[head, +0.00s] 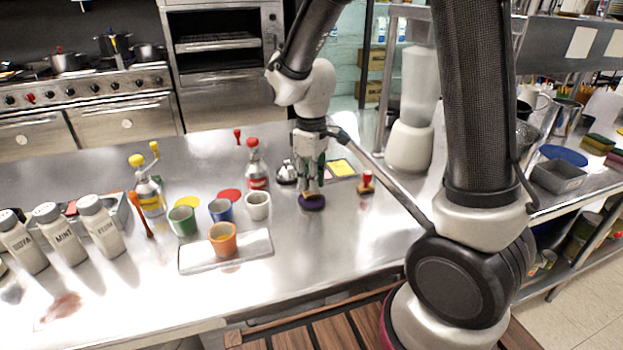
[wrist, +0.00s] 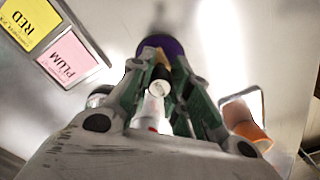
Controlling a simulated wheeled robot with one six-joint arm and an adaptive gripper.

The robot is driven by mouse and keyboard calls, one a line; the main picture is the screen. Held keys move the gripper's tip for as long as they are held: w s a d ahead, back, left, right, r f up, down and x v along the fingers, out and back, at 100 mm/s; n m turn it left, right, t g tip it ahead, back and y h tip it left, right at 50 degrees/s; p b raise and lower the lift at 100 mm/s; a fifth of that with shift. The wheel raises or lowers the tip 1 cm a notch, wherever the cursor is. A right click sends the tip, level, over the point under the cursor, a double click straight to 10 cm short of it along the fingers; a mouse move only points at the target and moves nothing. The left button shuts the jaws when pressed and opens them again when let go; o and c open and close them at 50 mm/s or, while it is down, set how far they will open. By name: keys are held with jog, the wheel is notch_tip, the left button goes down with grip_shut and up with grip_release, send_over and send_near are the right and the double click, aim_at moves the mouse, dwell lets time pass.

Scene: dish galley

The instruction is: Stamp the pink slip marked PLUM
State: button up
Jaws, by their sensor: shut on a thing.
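The pink slip marked PLUM (wrist: 68,60) lies flat at the left of the wrist view, in a dark-edged holder beside the yellow slip marked RED (wrist: 28,22). In the head view the yellow slip (head: 342,168) shows behind my gripper, which hides most of the pink one. My gripper (head: 311,188) points down, shut on a stamp that its fingers mostly hide. A round purple piece (head: 312,202) is at its fingertips, low over the counter; it also shows in the wrist view (wrist: 162,46). I cannot tell whether it belongs to the stamp or lies beneath it. The slips are to one side.
A red-handled stamp (head: 367,185) stands right of my gripper. A silver bell-like object (head: 287,172) and a red-capped bottle (head: 256,166) are close on its left.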

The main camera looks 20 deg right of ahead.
jog(key=shift+f, duration=0.6)
dwell(1.4)
jog(key=shift+r, duration=3.55)
